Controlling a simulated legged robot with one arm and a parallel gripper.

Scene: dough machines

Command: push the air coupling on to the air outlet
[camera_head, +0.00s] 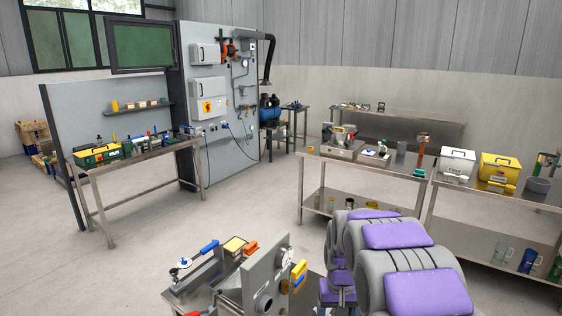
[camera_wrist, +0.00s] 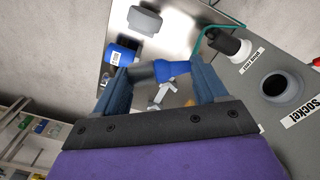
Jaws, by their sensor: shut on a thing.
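My gripper (camera_wrist: 158,72) shows in the wrist view, its two blue-grey fingers shut on a short cylinder, blue at the right end and grey at the left. I take this to be the air coupling (camera_wrist: 172,70). It is held crosswise between the fingertips. To its right is a grey panel (camera_wrist: 262,118) with a round dark-mouthed port (camera_wrist: 281,87) near a "socket" label. A black fitting with a pale end (camera_wrist: 235,47) sits above, by a small label I cannot read surely. I cannot tell which fitting is the air outlet. The coupling is apart from the port.
A blue labelled part (camera_wrist: 121,56) and a grey block (camera_wrist: 145,20) lie on the metal surface beyond the fingers. A teal hose (camera_wrist: 208,35) curves by the black fitting. In the head view, the grey panel unit (camera_head: 256,283) stands on a front bench, close to my arm.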

